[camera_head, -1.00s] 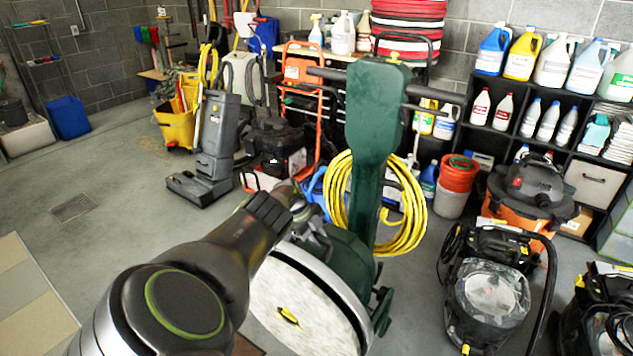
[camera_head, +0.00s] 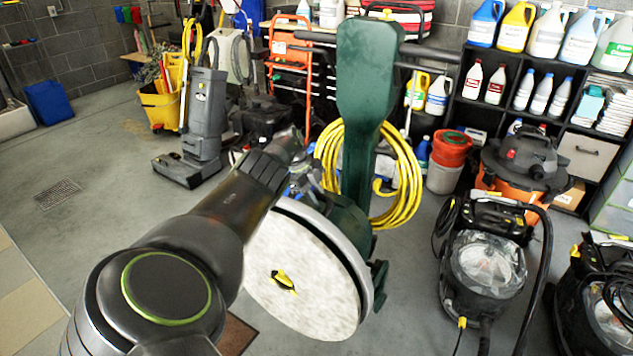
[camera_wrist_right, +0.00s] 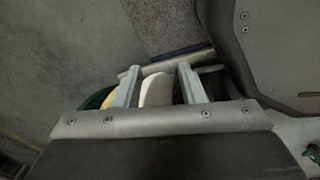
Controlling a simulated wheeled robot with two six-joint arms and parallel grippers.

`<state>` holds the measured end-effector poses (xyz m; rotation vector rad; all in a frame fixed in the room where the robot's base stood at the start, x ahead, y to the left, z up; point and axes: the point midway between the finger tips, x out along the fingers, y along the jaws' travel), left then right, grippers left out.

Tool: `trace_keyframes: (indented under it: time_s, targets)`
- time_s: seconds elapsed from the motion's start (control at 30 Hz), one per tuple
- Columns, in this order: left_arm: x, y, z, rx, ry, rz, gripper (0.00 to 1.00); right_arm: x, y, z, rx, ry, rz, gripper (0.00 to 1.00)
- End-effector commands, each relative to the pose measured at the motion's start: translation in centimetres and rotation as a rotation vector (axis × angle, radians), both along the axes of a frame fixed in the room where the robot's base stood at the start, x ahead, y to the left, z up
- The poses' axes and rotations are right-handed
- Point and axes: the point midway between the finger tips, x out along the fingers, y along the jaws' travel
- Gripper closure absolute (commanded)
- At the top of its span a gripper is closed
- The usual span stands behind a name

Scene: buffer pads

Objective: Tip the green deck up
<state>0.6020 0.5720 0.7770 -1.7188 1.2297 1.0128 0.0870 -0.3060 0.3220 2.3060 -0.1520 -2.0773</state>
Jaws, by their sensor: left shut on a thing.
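The floor buffer's green deck (camera_head: 347,213) is tipped up, with its round white pad (camera_head: 305,285) facing toward me. A small yellow and black mark sits at the pad's middle. The green upright (camera_head: 362,110) with its dark handlebar rises behind. My left gripper (camera_head: 305,182) is at the deck's upper edge and shut on the deck; the arm hides part of the grip. In the right wrist view my right gripper (camera_wrist_right: 158,72) has its fingers apart. A cream and white thing (camera_wrist_right: 157,89) shows beyond and between them, apparently not gripped.
A yellow hose coil (camera_head: 405,180) hangs behind the upright. A wet vacuum (camera_head: 485,265) and an orange one (camera_head: 525,165) stand at the right. A grey floor machine (camera_head: 204,125) and yellow mop bucket (camera_head: 160,105) stand back left. The floor at left is clear.

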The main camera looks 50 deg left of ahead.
Motion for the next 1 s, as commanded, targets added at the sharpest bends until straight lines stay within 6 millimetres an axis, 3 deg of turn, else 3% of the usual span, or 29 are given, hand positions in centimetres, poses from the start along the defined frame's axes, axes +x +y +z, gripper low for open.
trace_keyframes:
  time_s: [0.13, 0.17, 0.2, 0.47, 0.63, 0.77, 1.0]
  targets:
    - [0.1, -0.1, 0.2, -0.001, -0.002, -0.002, 1.00, 0.0, -0.1, 0.1, -0.001, 0.000, 0.000, 0.64]
    - [0.1, -0.1, 0.2, -0.001, -0.002, -0.002, 0.75, 0.0, -0.1, 0.1, -0.001, 0.000, 0.000, 0.64]
    - [0.1, 0.0, 0.2, -0.002, -0.002, -0.001, 0.69, 0.0, -0.1, 0.1, -0.001, 0.000, 0.000, 0.64]
    - [0.0, 0.0, 0.1, 0.000, -0.001, 0.000, 0.69, -0.1, -0.1, 0.1, -0.001, 0.000, 0.000, 0.64]
    - [-0.2, 0.4, 1.1, 0.001, -0.001, 0.001, 0.69, 0.0, -0.1, 0.9, -0.001, 0.000, 0.000, 0.64]
    - [-0.6, 1.0, 3.0, 0.002, 0.000, 0.001, 0.69, -0.1, -0.1, 2.3, -0.001, -0.002, 0.000, 0.64]
    - [-1.7, 2.9, 7.9, 0.005, -0.003, 0.001, 0.69, -0.2, 0.0, 4.9, -0.001, -0.001, 0.000, 0.64]
